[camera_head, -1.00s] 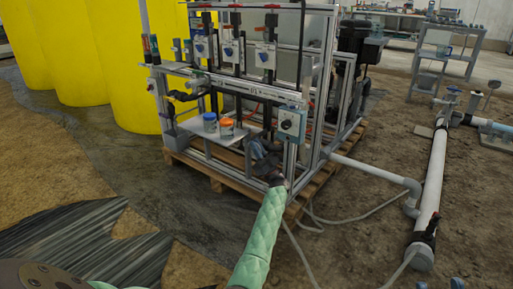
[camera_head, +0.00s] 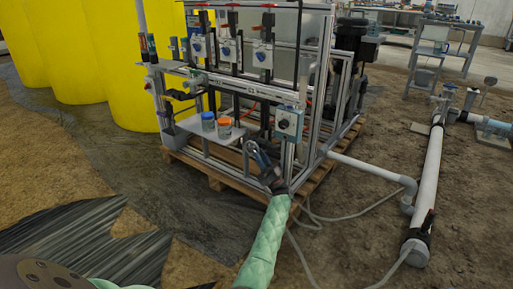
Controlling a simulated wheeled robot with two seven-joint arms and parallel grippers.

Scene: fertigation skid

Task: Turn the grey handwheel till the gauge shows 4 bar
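The small grey handwheel (camera_head: 449,88) sits on top of the pipe fitting at the upper right, far from my grippers. My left gripper (camera_head: 257,153), at the end of my green-sleeved arm, is in front of the lower part of the skid frame, left of the blue-grey box. It is well left of the handwheel and not touching it. Its fingers are too small to tell open from shut. My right gripper is out of view.
The aluminium skid frame (camera_head: 322,120) stands on a wooden pallet (camera_head: 216,180). Two small jars (camera_head: 224,127) stand on its shelf. A white pipe (camera_head: 431,175) runs along the ground at right, with loose hoses nearby. Yellow tanks (camera_head: 70,55) stand at left.

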